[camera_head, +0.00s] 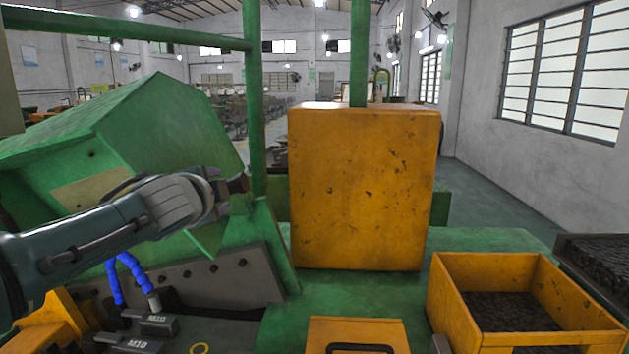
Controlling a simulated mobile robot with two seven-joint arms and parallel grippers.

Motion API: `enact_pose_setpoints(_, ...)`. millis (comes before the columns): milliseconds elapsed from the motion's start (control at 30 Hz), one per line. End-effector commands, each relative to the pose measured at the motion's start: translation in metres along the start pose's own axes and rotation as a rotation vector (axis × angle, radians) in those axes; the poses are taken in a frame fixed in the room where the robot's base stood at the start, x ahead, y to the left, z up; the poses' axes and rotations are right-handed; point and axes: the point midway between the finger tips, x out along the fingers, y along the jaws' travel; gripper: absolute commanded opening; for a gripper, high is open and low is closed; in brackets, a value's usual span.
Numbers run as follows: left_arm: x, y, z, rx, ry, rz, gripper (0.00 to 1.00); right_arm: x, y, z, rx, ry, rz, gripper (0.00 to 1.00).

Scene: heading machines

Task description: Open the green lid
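The green lid (165,115) is a large box-shaped cover at the left of the head view. It sits tilted, with its lower edge above the dark machine bed, and blue hoses (125,272) show beneath it. My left arm reaches in from the left across the front of the lid. My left gripper (236,192) is by the lid's lower right side, near a green upright post. Its fingers are small and seen from behind, so I cannot tell their opening or whether they touch the lid. My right gripper is out of view.
An orange cabinet (365,190) stands right of the post. An orange open bin (520,300) with dark contents is at the lower right. A orange panel with a black handle (358,335) is at the bottom centre. Green posts and a rail (130,28) frame the lid.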

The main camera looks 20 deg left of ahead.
Motion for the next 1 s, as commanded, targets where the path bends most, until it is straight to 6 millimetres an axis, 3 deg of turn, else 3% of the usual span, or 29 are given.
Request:
enact_pose_setpoints(167, -0.025, -0.001, 0.0, 0.002, 0.001, 0.0, 0.64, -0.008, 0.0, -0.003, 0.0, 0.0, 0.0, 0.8)
enact_pose_setpoints(500, -0.063, 0.001, 0.0, 0.001, 0.0, -0.001, 0.64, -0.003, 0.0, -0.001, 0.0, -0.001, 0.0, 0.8)
enact_pose_setpoints(1000, -0.074, 0.0, 0.0, 0.001, -0.001, 0.0, 0.62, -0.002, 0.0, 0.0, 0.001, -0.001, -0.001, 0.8)
